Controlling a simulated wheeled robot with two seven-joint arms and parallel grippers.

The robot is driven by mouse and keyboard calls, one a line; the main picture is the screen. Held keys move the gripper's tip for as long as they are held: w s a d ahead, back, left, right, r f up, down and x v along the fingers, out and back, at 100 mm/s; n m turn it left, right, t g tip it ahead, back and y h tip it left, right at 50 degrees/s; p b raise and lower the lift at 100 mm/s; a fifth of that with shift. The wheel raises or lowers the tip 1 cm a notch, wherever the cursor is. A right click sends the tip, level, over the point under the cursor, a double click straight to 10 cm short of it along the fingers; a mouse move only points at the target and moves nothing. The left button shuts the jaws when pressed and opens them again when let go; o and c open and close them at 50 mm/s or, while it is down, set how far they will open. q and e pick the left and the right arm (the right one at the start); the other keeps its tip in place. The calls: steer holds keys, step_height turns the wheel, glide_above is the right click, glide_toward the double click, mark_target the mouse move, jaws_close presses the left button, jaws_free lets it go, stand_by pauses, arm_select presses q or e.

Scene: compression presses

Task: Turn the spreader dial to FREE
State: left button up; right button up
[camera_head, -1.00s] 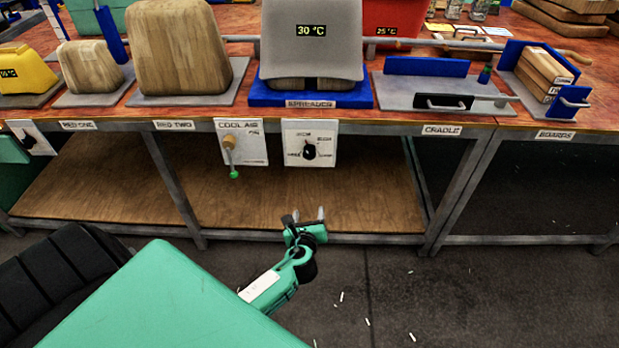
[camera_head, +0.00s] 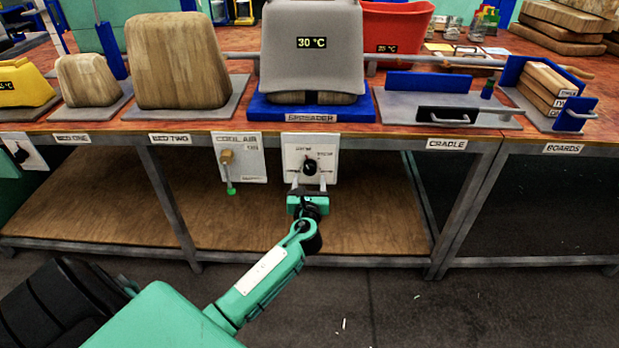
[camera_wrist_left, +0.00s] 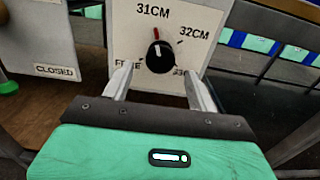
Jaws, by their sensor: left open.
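The spreader dial (camera_head: 310,166) is a black knob on a white panel (camera_head: 291,150) under the table edge, below the SPREADER label (camera_head: 311,118). In the left wrist view, the dial (camera_wrist_left: 160,57) has a red mark pointing up towards 31CM. 32CM is at upper right; FREE at lower left and a 33 label at lower right are partly covered by my fingers. My left gripper (camera_head: 308,184) is open in front of the panel, just below the dial. In the wrist view, its fingertips (camera_wrist_left: 157,80) stand to either side of the dial's lower part, with gaps visible. My right gripper is not in view.
The COOL AIR panel (camera_head: 240,158) with a green-tipped lever (camera_head: 230,187) is close on the left. The grey spreader press (camera_head: 312,65) reading 30 °C stands above on the table. A wooden shelf (camera_head: 370,230) lies below. The space right of the dial panel is clear.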

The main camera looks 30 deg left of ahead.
mark_target(310, 172)
arm_select(q)
steer(key=shift+x, duration=1.65)
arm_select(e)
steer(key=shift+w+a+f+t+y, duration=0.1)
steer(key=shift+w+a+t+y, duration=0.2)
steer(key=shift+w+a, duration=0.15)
arm_select(q)
steer(key=c, duration=1)
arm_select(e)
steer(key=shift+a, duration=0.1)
